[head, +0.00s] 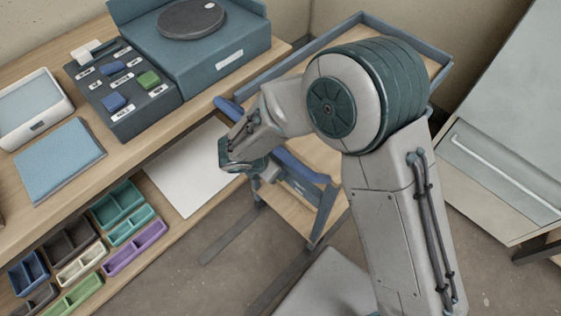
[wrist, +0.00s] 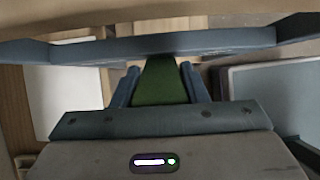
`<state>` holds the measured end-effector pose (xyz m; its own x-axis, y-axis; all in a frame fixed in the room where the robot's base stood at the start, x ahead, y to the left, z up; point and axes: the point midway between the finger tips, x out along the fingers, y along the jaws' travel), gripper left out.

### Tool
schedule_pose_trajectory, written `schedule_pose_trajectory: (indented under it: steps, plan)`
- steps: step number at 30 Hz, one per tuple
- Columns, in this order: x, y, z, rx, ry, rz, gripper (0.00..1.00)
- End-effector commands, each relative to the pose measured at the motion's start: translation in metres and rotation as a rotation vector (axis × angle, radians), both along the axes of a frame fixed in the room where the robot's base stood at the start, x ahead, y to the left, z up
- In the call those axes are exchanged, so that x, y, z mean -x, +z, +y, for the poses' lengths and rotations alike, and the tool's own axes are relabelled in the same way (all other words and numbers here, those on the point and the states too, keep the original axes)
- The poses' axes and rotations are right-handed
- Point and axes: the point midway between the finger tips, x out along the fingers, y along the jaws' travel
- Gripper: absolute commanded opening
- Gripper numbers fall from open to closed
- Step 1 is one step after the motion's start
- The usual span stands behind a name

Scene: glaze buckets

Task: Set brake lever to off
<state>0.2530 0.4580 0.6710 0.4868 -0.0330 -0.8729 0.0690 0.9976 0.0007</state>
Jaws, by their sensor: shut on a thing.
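The cart (head: 368,22) has a blue-grey frame and wooden shelves. Its bar (head: 302,168) slopes down to the right beside my gripper (head: 255,172). In the wrist view the bar (wrist: 90,48) runs across the picture above my gripper (wrist: 162,85). A dark green piece, which I take for the brake lever (wrist: 160,85), sits between my two blue fingers and just below the bar. My gripper is shut on it. In the head view my wrist and gripper hide the lever, so its setting cannot be told.
A workbench on the left carries a control box (head: 130,116) with blue, green and white knobs, and a turntable unit (head: 215,60). Several coloured trays and a white sheet (head: 192,170) lie on the lower shelf. A pale cabinet (head: 500,165) stands at the right.

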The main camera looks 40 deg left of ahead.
Motion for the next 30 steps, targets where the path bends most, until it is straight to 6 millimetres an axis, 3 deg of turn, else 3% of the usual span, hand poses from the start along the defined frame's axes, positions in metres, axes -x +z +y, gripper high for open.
schedule_pose_trajectory:
  steps: [12,13,15,25,30]
  plan:
    - [0.002,-0.001,0.001,-0.001,0.008,0.011,0.00]
    - [0.002,-0.001,0.001,-0.001,0.008,0.011,0.43]
    - [0.002,-0.001,0.001,0.000,0.007,0.010,0.62]
    - [0.001,0.002,0.000,-0.001,0.002,0.009,0.62]
    - [0.018,0.009,0.003,0.001,0.011,0.010,0.62]
